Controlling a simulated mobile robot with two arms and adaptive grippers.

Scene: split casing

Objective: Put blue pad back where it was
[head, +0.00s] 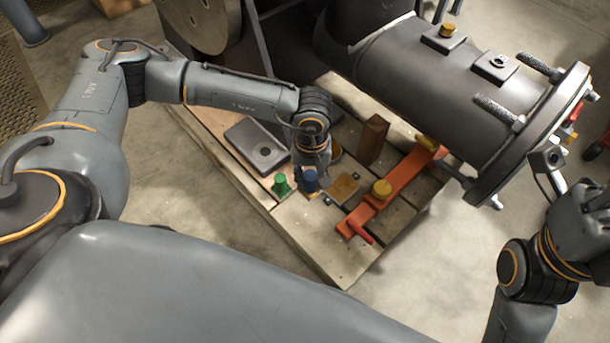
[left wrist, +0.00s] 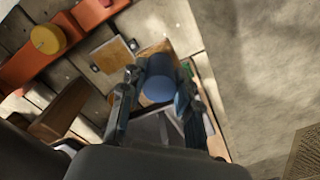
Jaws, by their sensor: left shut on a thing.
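The blue pad (head: 310,182) is a short blue cylinder low over the wooden pallet, beside the green pad (head: 281,185). My left gripper (head: 316,172) points down and is shut on it. In the left wrist view the blue pad (left wrist: 161,80) sits between the two fingers. A tan wooden patch (left wrist: 152,50) shows behind it there; I cannot tell whether the pad touches it. A second brown square plate (head: 344,188) lies just right of the pad.
The pallet (head: 330,254) also bears a grey box (head: 258,146), an upright brown block (head: 373,138) and an orange bar (head: 405,170) with a yellow knob (head: 381,189). A large dark flanged casing (head: 440,85) overhangs the back right.

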